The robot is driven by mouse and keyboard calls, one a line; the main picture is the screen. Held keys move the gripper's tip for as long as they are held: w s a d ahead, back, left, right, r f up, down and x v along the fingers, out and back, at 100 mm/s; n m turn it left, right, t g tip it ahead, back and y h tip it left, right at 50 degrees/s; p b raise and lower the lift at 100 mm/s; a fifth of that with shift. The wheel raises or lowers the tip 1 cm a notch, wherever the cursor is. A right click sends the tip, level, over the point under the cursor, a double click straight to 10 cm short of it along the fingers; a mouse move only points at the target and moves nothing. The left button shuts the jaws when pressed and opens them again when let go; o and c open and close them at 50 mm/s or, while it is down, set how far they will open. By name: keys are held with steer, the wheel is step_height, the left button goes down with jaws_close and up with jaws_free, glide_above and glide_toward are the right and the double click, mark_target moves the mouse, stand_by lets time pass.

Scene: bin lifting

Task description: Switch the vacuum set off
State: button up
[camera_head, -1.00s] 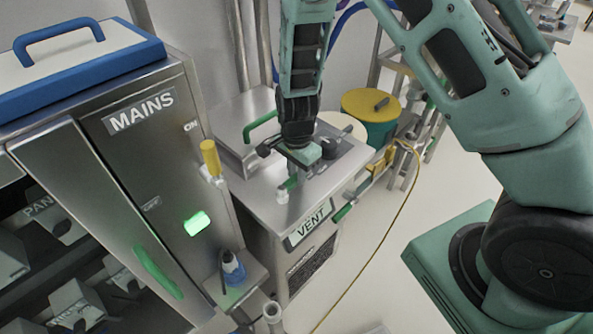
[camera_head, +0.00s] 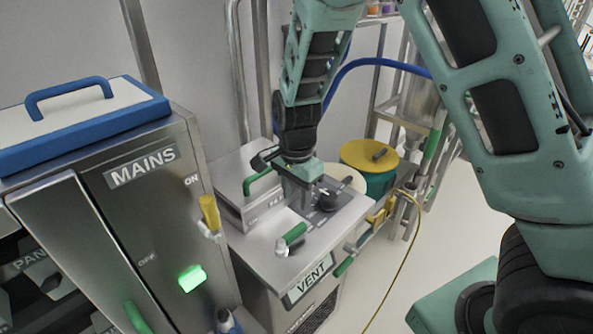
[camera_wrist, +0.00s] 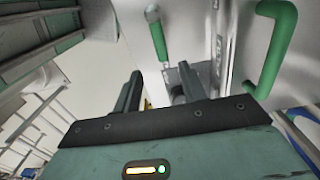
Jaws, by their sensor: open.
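A steel unit with a VENT label (camera_head: 310,278) stands right of the MAINS cabinet; I take it to be the vacuum set. On its top is a dark panel with a black rotary knob (camera_head: 328,199). My gripper (camera_head: 301,205) points down just left of the knob, low over the panel. In the wrist view my two dark fingers (camera_wrist: 163,82) are apart, with part of a dark panel showing beyond them. Whether they touch the knob is hidden. A green-handled vent lever (camera_head: 291,239) is in front of the panel; it shows in the wrist view (camera_wrist: 156,36) too.
The MAINS cabinet (camera_head: 150,215) has a yellow lever (camera_head: 210,214) by ON and a lit green lamp (camera_head: 192,278). A yellow-lidded drum (camera_head: 369,156) stands at the back right. Open floor lies right of the yellow hose.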

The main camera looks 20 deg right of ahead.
step_height(320, 180, up, 7)
stand_by(0.3)
steer(key=shift+r, duration=0.1)
